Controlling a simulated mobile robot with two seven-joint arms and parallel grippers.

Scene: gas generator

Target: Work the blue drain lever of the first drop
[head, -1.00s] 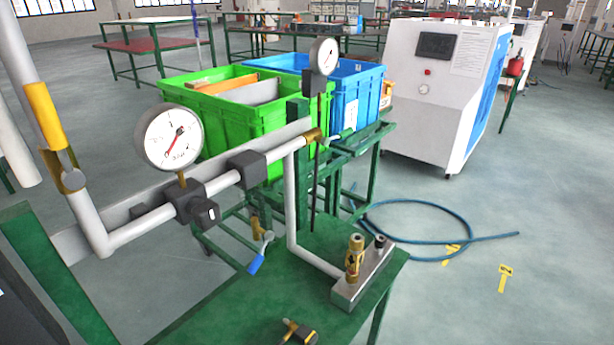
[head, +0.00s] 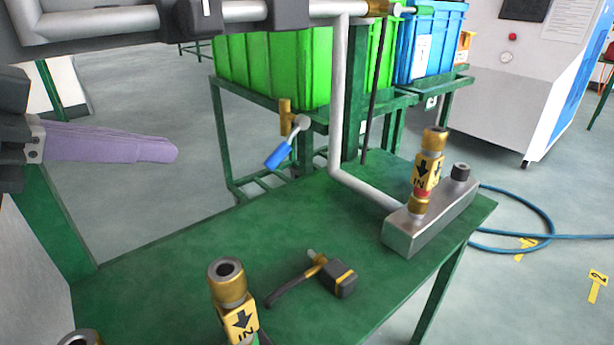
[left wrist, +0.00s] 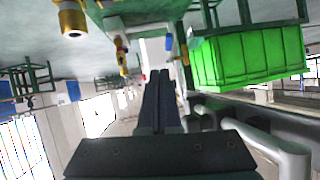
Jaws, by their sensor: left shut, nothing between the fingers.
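The blue drain lever (head: 278,156) hangs from a brass valve (head: 286,117) by a short grey shank, left of the vertical grey pipe (head: 341,100). It slants down to the left. My left gripper (head: 174,152) comes in from the left with its purple fingers shut and empty. Its tips lie left of the lever in the picture, with a clear gap, and do not touch it. In the left wrist view the shut fingers (left wrist: 160,75) point up the picture. A small blue patch lies just beyond them, but I cannot tell whether it is the lever. My right gripper is not in view.
The green bench (head: 190,260) carries brass IN-marked fittings (head: 234,292), a black-handled valve (head: 338,279) and a metal block (head: 425,228). The grey pipe runs across the top. Green (head: 270,68) and blue crates (head: 430,40) stand behind. Floor shows open left of the lever.

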